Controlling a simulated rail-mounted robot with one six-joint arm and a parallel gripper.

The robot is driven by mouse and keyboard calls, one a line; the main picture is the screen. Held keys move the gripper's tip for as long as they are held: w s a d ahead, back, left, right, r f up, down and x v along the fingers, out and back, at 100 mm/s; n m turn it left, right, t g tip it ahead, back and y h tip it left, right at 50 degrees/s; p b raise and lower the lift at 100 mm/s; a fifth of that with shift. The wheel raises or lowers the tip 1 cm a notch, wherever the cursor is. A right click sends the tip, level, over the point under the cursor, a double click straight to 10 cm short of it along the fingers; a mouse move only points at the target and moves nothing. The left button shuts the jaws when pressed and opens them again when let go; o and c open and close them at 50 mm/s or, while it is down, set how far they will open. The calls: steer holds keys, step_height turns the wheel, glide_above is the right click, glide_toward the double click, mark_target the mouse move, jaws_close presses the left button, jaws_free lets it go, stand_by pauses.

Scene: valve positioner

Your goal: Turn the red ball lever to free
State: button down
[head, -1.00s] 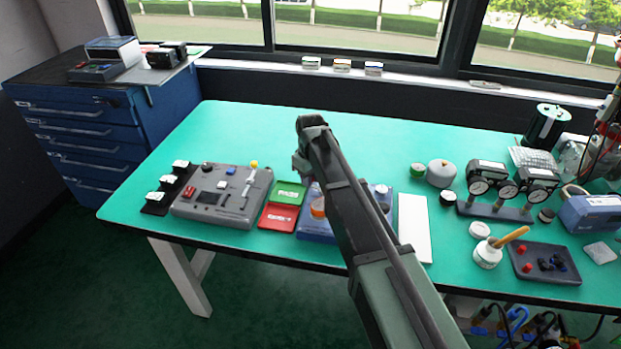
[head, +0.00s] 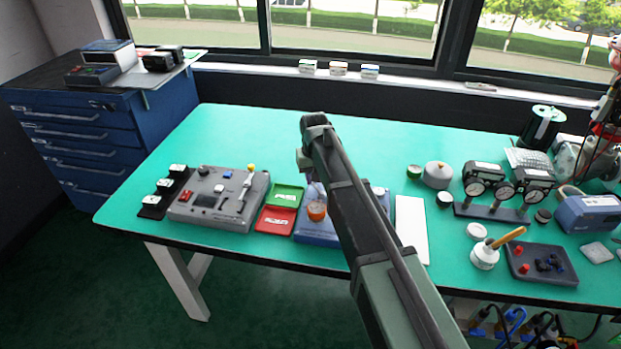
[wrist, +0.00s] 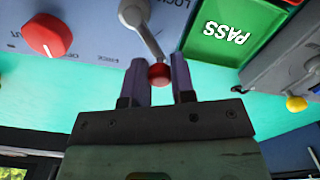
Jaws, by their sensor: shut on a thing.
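The red ball (wrist: 160,74) is at the end of a grey lever (wrist: 148,40) on a blue-grey panel (wrist: 95,10) in the wrist view. My gripper (wrist: 159,66) is shut on the red ball, with one finger on each side. The lever runs from its round pivot (wrist: 132,12) down and slightly right to the ball. Part of the word LOCK shows right of the pivot; a small upside-down label left of the ball is hard to read.
A red knob (wrist: 47,35) is on the same panel. A green PASS tray (wrist: 222,32) lies close beside it, with a red tray (head: 276,220) near it. A grey box with a yellow ball (head: 251,167) stands further left. Gauges (head: 503,190) stand at right.

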steer(key=m, duration=0.1)
steer(key=d+m, duration=0.1)
steer(key=m, duration=0.1)
steer(key=shift+w+d+m, duration=0.25)
steer(key=shift+d+m, duration=0.05)
steer(key=shift+m, duration=0.1)
steer(key=shift+d+m, duration=0.45)
steer(key=shift+m, duration=0.6)
steer(key=shift+d+m, duration=0.4)
steer(key=shift+m, duration=0.65)
steer(key=c, duration=1)
jaws_free()
steer(key=shift+o, duration=0.2)
step_height(320, 180, up, 11)
steer(key=p, duration=1.1)
